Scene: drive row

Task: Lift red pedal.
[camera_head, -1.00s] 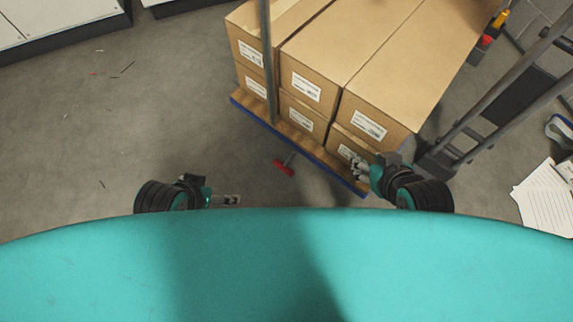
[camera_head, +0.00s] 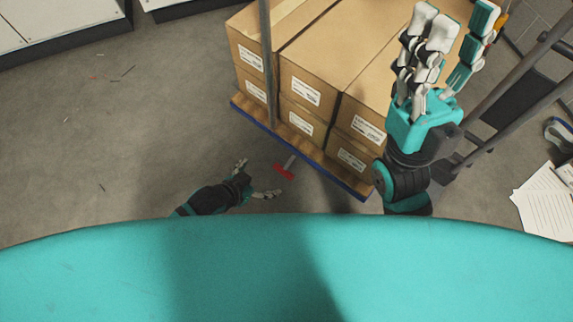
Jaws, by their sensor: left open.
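The red pedal (camera_head: 284,172) sits low at the front edge of the pallet, on a short grey bar. My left gripper (camera_head: 257,178) is open and empty, just left of the pedal, its fingers spread and apart from it in the picture. My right gripper (camera_head: 452,30) is raised close to the camera, in front of the boxes at the right. Its fingers point up and are spread apart, with nothing seen between them.
Stacked cardboard boxes (camera_head: 310,92) stand on a wooden pallet with a blue edge (camera_head: 318,162). A grey upright post (camera_head: 266,60) rises at its left. The floor (camera_head: 120,130) at left is mostly clear.

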